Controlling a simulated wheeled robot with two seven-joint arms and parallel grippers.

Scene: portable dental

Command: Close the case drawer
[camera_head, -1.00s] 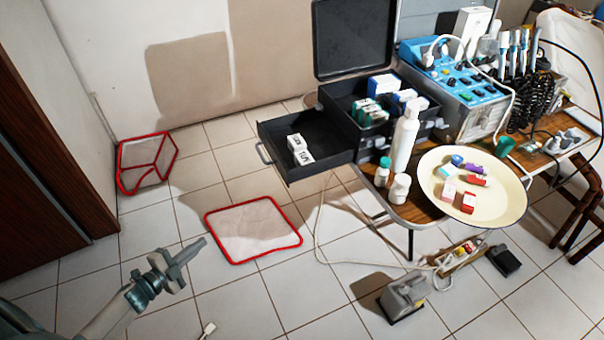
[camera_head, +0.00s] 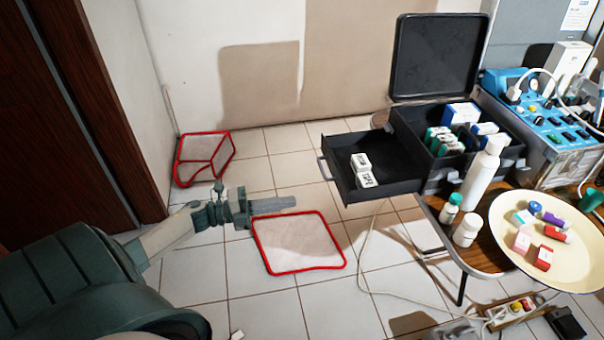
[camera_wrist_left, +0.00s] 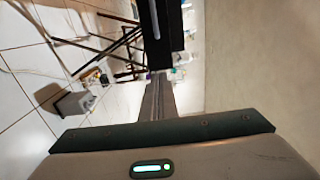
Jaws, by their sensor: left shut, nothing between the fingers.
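The black case (camera_head: 405,125) stands on a small wooden table with its lid (camera_head: 437,55) up. Its drawer (camera_head: 385,187) is pulled out to the left, with two white boxes (camera_head: 362,170) inside and a handle (camera_head: 324,168) on its left end. My left gripper (camera_head: 292,202) is shut and empty, to the left of and slightly below the drawer handle, apart from it. In the left wrist view, the shut fingers (camera_wrist_left: 157,100) point at a dark shape with a pale bar, probably the drawer front and its handle (camera_wrist_left: 155,20). My right gripper is not in view.
A cream plate (camera_head: 510,262) with small boxes and several bottles stand right of the drawer. A blue-topped dental unit (camera_head: 565,125) is farther right. A red-rimmed mat (camera_head: 265,245) and a red-edged bin (camera_head: 180,165) are on the floor.

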